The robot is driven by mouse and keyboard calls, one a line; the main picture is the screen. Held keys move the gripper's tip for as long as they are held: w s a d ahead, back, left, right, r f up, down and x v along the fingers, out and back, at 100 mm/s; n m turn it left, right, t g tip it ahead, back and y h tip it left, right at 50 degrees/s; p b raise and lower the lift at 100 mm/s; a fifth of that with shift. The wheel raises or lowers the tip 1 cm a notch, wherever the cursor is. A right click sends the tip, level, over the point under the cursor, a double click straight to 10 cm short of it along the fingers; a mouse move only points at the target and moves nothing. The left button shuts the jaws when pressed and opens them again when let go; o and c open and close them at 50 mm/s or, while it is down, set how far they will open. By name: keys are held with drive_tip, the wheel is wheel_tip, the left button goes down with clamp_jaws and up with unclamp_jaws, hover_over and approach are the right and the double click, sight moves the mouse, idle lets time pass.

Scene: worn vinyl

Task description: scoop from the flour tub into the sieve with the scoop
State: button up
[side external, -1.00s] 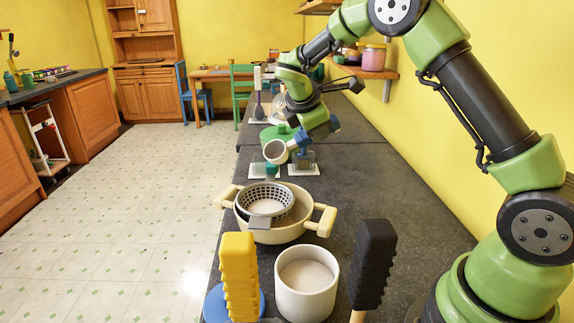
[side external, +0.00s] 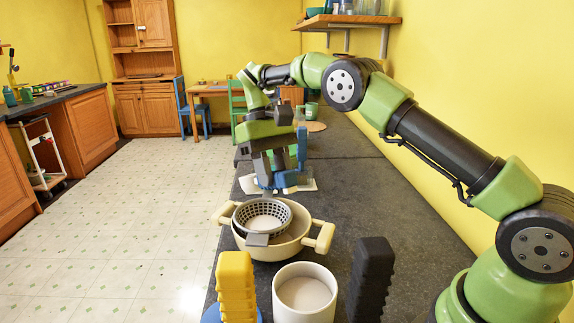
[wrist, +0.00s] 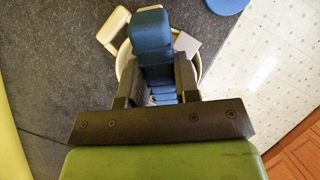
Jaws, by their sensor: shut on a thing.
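My gripper (side external: 272,176) is over the far rim of the sieve and pot, pointing down. In the wrist view my gripper (wrist: 160,92) is shut on the blue handle of the scoop (wrist: 152,48). The scoop's bowl cannot be made out in either view. The grey perforated sieve (side external: 278,212) sits in the cream pot (side external: 296,243), its flat tab towards the camera; something pale shows inside it. In the wrist view the tab (wrist: 187,44) shows beside the handle. The white flour tub (side external: 291,311) stands in front of the pot, holding pale flour.
A yellow ridged handle (side external: 236,285) and a black ridged handle (side external: 371,280) rise beside the tub. The pot's side handles (side external: 320,238) stick out. A blue round item (wrist: 228,4) lies at the counter edge. Dark counter (side external: 395,210) is clear to the right.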

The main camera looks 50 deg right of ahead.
drive_tip(key=a+r+m+t, duration=0.2)
drive_tip(key=a+m, duration=0.2)
drive_tip(key=a, duration=0.2)
drive_tip(key=a+r+m+t+h, duration=0.1)
drive_tip(key=a+r+m+t, duration=0.1)
drive_tip(key=a+m, duration=0.3)
drive_tip(key=shift+w+a+r+t+h, duration=0.3)
drive_tip(key=shift+w+a+t, duration=0.1)
drive_tip(key=shift+a, duration=0.8)
idle(0.4)
